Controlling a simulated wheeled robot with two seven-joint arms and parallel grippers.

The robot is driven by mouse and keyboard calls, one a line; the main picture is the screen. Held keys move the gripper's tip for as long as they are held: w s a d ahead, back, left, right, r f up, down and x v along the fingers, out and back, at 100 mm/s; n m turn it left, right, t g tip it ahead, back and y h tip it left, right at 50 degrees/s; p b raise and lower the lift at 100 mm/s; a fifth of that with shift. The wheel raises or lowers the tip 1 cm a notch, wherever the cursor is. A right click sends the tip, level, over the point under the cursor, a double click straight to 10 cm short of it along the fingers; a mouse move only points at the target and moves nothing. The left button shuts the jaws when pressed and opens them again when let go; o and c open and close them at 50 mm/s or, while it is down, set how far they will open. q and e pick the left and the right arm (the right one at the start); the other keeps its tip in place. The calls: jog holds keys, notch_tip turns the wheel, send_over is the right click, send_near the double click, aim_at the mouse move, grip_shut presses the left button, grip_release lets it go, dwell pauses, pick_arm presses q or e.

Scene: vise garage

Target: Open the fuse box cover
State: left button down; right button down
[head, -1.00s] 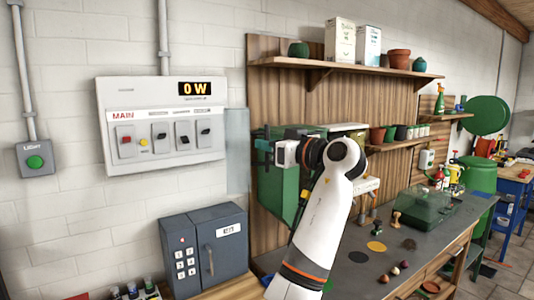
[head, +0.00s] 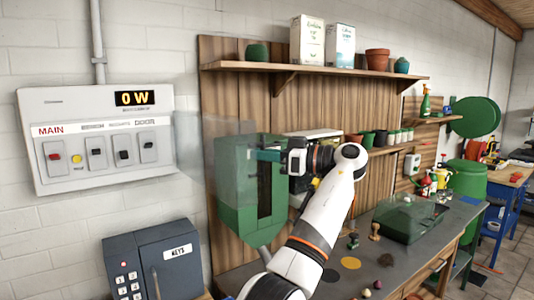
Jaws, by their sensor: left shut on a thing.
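The fuse box (head: 104,178) is a white panel on the brick wall at the left, with a red main switch, several dark switches and a display reading 0 W. Its clear cover (head: 215,165) stands open, reaching out from the box's right edge, and the switches are uncovered. My left gripper (head: 262,155) is at the cover's far edge, to the right of the box, and is shut on the cover. The exact contact of the fingertips is hard to make out through the clear sheet. My right gripper is not in view.
A green cabinet (head: 265,195) hangs on the wood panel behind the cover and gripper. A grey key box (head: 158,262) stands below the fuse box. A shelf (head: 330,70) with tins and pots runs above my arm. The workbench (head: 345,272) holds small items.

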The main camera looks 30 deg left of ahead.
pick_arm(q)
jog(key=shift+s+a+r, duration=0.1)
jog(key=shift+s, duration=0.05)
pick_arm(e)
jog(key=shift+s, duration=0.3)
pick_arm(q)
jog(key=c, duration=1.8)
grip_release()
jog(key=shift+o, duration=1.3)
jog(key=shift+a, duration=0.2)
